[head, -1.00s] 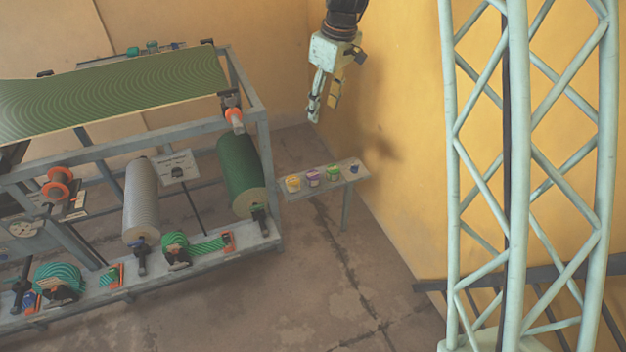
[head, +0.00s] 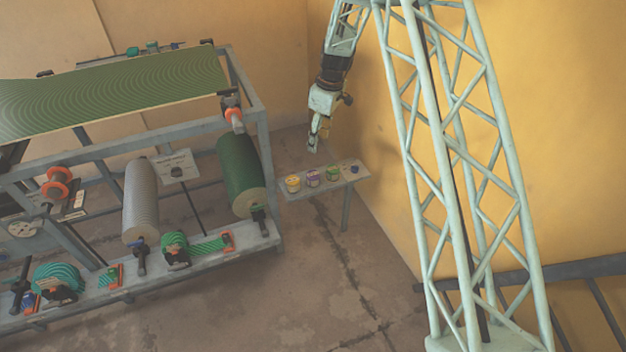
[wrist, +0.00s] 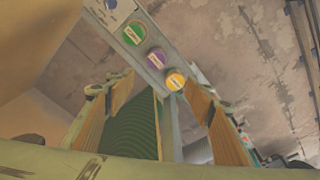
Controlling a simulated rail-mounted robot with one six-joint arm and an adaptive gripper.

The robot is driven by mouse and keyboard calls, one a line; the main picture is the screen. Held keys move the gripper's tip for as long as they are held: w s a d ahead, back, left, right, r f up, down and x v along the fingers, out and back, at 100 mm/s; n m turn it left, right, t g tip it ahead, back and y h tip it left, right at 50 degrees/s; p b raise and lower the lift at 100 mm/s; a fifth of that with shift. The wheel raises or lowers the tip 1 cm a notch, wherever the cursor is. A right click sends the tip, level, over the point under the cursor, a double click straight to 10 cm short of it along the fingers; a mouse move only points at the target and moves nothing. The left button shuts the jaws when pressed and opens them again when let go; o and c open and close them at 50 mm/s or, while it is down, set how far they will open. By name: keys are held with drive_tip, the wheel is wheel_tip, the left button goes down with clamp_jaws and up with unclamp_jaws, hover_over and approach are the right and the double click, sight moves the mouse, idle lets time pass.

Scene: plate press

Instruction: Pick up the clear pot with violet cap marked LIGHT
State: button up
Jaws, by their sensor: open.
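The pot with the violet cap (head: 313,178) stands on a small shelf (head: 345,172), between a yellow-capped pot (head: 293,183) and a green-capped pot (head: 333,173). In the wrist view its violet cap (wrist: 157,58) carries a pale label too small to read. My gripper (head: 314,148) is above the shelf, a little behind and over the pots, pointing down. In the wrist view its two fingers (wrist: 165,115) are spread wide with nothing between them. The yellow cap (wrist: 175,80) appears nearest the opening between them, and the green cap (wrist: 134,34) lies farther up.
A small blue item (head: 355,169) sits at the shelf's right end. The press frame with a green roll (head: 240,175) stands left of the shelf. The yellow wall (head: 385,170) is close on the right. Open floor lies in front.

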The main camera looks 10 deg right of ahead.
hover_over(313, 174)
drive_tip(key=d, duration=0.2)
wheel_tip(313, 174, down, 7)
drive_tip(key=shift+s+a+f+n, duration=0.1)
drive_tip(key=shift+s+f+n, duration=0.1)
drive_tip(key=shift+s+n, duration=0.2)
drive_tip(key=shift+w+a+f+b, duration=0.1)
drive_tip(key=shift+a+f+b, duration=0.1)
drive_tip(key=shift+f, duration=1.2)
drive_tip(key=shift+w+a+f+b, duration=0.15)
drive_tip(key=shift+f, duration=1.3)
drive_tip(key=shift+w+a+f+b, duration=0.1)
drive_tip(key=shift+a+f+b, duration=0.1)
drive_tip(key=shift+f, duration=1.2)
drive_tip(key=shift+f, duration=0.15)
drive_tip(key=shift+a+f+b, duration=0.2)
drive_tip(key=shift+f+b, duration=0.05)
drive_tip(key=shift+f, duration=1)
drive_tip(key=shift+a+f+b, duration=0.15)
drive_tip(key=shift+f+b, duration=0.1)
drive_tip(key=shift+f, duration=0.95)
drive_tip(key=shift+w, duration=0.1)
drive_tip(key=c, duration=1)
